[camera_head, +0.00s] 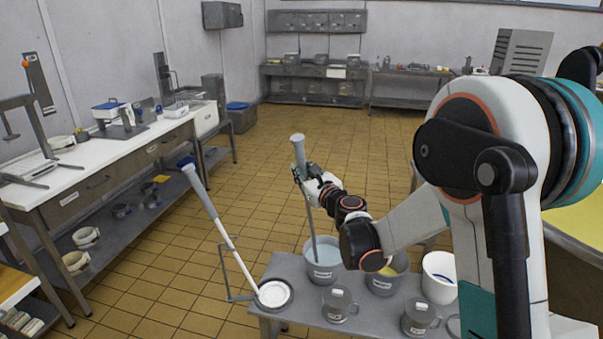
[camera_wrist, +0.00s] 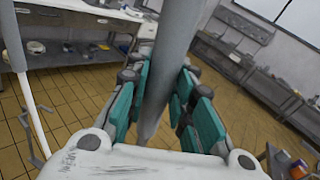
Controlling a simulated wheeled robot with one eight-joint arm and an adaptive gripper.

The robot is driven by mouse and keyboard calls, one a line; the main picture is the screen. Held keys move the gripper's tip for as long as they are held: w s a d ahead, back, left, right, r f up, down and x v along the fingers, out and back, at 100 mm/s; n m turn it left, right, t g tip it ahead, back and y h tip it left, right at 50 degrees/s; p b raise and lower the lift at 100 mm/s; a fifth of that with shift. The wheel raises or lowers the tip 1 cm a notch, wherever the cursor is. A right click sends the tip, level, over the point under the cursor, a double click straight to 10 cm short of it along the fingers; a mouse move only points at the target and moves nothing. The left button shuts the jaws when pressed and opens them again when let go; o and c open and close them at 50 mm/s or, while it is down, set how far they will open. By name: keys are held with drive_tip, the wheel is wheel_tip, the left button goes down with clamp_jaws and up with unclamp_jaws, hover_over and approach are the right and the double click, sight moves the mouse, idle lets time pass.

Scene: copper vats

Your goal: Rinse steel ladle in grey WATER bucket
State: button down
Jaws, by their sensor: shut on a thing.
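My gripper (camera_head: 307,178) is shut around the grey handle of the steel ladle (camera_head: 299,152) and holds it nearly upright. In the wrist view, the teal fingers of my gripper (camera_wrist: 160,88) close on both sides of the ladle handle (camera_wrist: 168,45). The thin shaft runs down into the grey bucket (camera_head: 322,275) with pale blue water, at the back left of the low grey table. The ladle's bowl is hidden, in or behind the bucket. The label on the bucket is too small to read surely.
A second grey bucket (camera_head: 386,284) with yellowish contents and a white bucket (camera_head: 440,280) stand to the right. Two grey lidded mugs (camera_head: 339,306) stand in front. Another long-handled tool (camera_head: 222,232) leans over a white dish (camera_head: 274,294) at the left. Open tiled floor lies behind.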

drive_tip(key=shift+s+d, duration=0.3)
drive_tip(key=shift+d, duration=0.2)
drive_tip(key=shift+w+a, duration=0.55)
drive_tip(key=shift+a, duration=0.3)
drive_tip(key=shift+s+d+b, duration=0.3)
drive_tip(key=shift+s+d, duration=0.3)
drive_tip(key=shift+d, duration=0.25)
drive_tip(key=shift+w+a, duration=0.6)
drive_tip(key=shift+a, duration=0.25)
drive_tip(key=shift+s+d, duration=0.55)
drive_tip(key=shift+d, duration=0.3)
drive_tip(key=shift+w+a+b, duration=0.3)
drive_tip(key=shift+w+a, duration=0.25)
drive_tip(key=shift+a, duration=0.3)
drive_tip(key=shift+r, duration=0.1)
